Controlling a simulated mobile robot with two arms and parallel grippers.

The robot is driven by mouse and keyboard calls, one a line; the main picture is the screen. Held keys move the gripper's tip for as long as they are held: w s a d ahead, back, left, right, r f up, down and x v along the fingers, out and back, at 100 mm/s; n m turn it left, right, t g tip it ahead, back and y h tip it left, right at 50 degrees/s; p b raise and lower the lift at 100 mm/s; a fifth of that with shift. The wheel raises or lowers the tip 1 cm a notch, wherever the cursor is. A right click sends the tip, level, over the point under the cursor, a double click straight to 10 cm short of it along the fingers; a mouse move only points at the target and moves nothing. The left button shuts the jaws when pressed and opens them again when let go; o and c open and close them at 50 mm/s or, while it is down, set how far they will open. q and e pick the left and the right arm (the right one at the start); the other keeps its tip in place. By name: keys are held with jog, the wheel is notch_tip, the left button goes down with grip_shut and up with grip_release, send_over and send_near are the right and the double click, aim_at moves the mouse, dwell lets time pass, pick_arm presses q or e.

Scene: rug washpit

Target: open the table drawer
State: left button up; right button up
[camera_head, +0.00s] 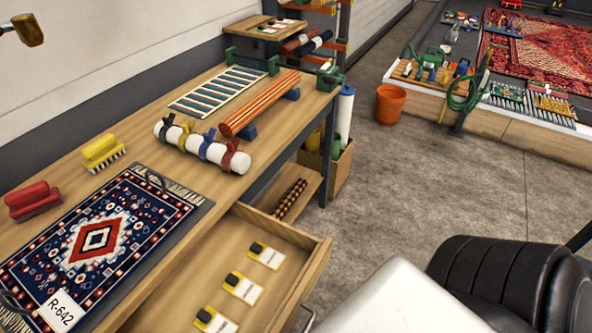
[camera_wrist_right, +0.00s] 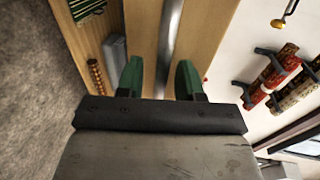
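The wooden table drawer (camera_head: 303,283) is pulled out from under the worktable (camera_head: 290,118) in the head view. Its inside shows several small cards with black and yellow ends. A bit of the grey metal handle (camera_head: 309,319) shows at the drawer front, at the bottom edge. In the right wrist view my right gripper (camera_wrist_right: 159,64) has its two green fingers apart, with a metal bar (camera_wrist_right: 171,40) running between them, in front of a wooden panel. The bar looks like the drawer handle; I see gaps beside it. My left gripper is not in view.
On the tabletop lie a patterned rug (camera_head: 95,240), red (camera_head: 33,200) and yellow (camera_head: 101,150) brushes and a strapped white roll (camera_head: 202,147). An orange bucket (camera_head: 390,103) stands on open floor beyond. A rug platform (camera_head: 535,128) is at the upper right.

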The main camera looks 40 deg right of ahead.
jog(key=b+v, duration=0.1)
jog(key=v, duration=0.9)
jog(key=shift+s+d, duration=0.15)
jog(key=shift+s, duration=0.2)
